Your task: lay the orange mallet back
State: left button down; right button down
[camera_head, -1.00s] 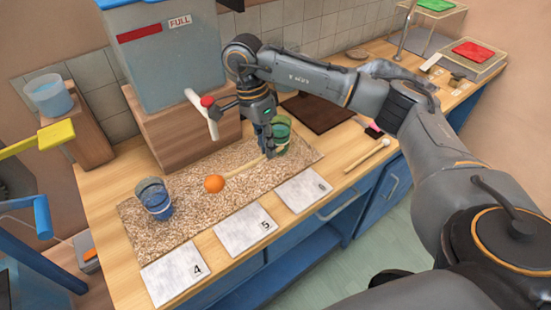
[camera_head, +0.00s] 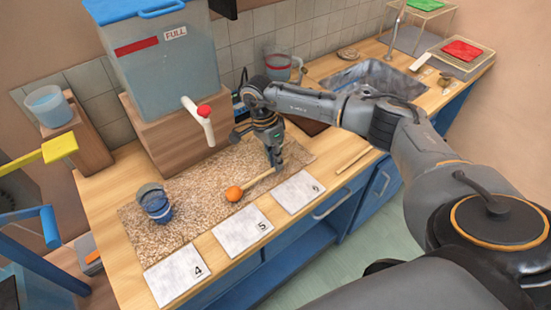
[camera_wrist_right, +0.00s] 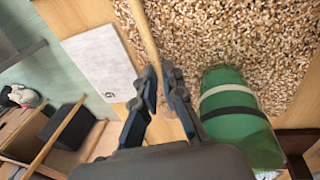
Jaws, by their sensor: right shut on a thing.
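The orange mallet has a round orange head (camera_head: 234,193) and a pale wooden handle (camera_wrist_right: 146,35). My right gripper (camera_head: 277,164) is shut on the handle near the end away from the head, over the right part of the speckled mat (camera_head: 195,190). In the right wrist view, the handle runs up out of the picture from between the fingertips (camera_wrist_right: 162,85). The head appears over the mat near card 5; I cannot tell if it touches. My left gripper is not in view.
Cards 4 (camera_head: 176,274), 5 (camera_head: 243,231) and a third (camera_head: 298,191) line the counter's front. A blue glass (camera_head: 154,203) stands on the mat's left. A green cup (camera_wrist_right: 238,115) is close beside my gripper. Another stick (camera_head: 354,159) lies on the right. The tank's tap (camera_head: 198,118) juts out behind.

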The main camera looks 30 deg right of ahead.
jog(key=shift+f, duration=0.1)
jog(key=c, duration=1.9)
grip_release()
jog(key=shift+f, duration=0.1)
jog(key=o, duration=0.5)
jog(key=shift+c, duration=0.2)
jog(key=shift+r, duration=0.35)
jog(key=b+v, duration=0.3)
jog(key=v, duration=0.8)
jog(key=shift+r, duration=0.4)
